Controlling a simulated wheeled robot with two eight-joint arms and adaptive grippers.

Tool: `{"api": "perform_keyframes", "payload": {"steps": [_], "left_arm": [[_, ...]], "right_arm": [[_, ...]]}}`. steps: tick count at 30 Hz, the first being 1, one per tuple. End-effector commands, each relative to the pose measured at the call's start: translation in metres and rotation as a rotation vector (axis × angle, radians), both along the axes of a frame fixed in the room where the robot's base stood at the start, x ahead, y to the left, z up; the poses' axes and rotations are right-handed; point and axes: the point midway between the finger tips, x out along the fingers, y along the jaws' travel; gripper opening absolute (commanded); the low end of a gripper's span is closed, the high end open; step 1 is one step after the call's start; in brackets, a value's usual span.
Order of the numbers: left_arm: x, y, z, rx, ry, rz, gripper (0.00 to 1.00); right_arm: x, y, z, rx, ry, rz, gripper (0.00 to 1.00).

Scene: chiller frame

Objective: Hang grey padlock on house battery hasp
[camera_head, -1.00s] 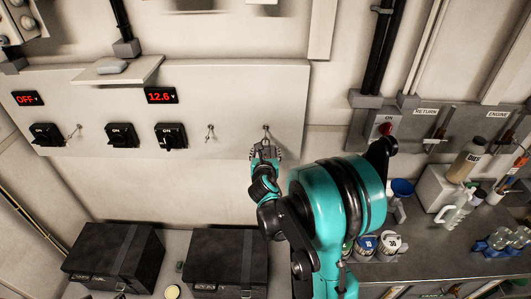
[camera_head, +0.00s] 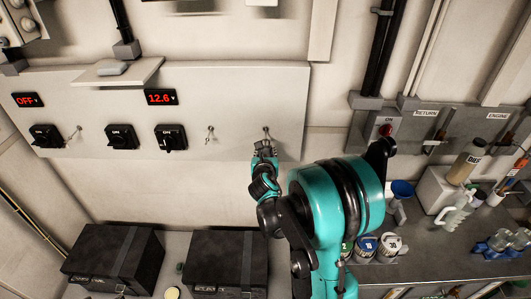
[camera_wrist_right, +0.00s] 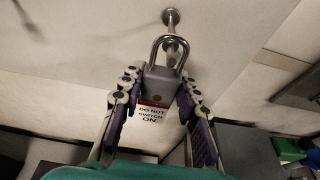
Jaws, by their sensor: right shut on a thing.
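A grey padlock (camera_wrist_right: 161,82) with a shiny shackle shows in the right wrist view, upright between the fingers of my right gripper (camera_wrist_right: 158,103). The gripper is shut on its body. A white and red tag (camera_wrist_right: 153,114) reading "DO NOT SWITCH ON" hangs below it. The shackle is at a metal peg (camera_wrist_right: 172,17) on the wall panel and appears to be around its stem. In the head view my right gripper (camera_head: 265,151) is just below the rightmost peg (camera_head: 266,131); the padlock is too small to make out there. My left gripper is not in view. Which hasp is the house battery's I cannot read.
The pale panel (camera_head: 240,90) carries black switches (camera_head: 171,137), red displays (camera_head: 161,97) and small metal fittings (camera_head: 210,132). Two black boxes (camera_head: 228,258) stand below. A bench (camera_head: 420,240) with bottles and cans is at right. A shelf (camera_head: 117,71) juts out above.

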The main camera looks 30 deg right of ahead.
Motion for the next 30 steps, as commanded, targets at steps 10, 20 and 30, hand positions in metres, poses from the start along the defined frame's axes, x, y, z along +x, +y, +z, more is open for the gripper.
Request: {"api": "perform_keyframes", "payload": {"steps": [10,20,30], "left_arm": [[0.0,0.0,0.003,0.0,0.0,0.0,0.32],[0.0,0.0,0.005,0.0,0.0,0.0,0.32],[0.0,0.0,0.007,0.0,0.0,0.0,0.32]], "right_arm": [[-0.047,0.03,0.01,-0.001,0.001,0.003,0.0],[-0.122,0.076,0.01,-0.001,0.0,0.004,0.0],[-0.153,0.094,0.009,-0.001,-0.001,0.001,0.0]]}}
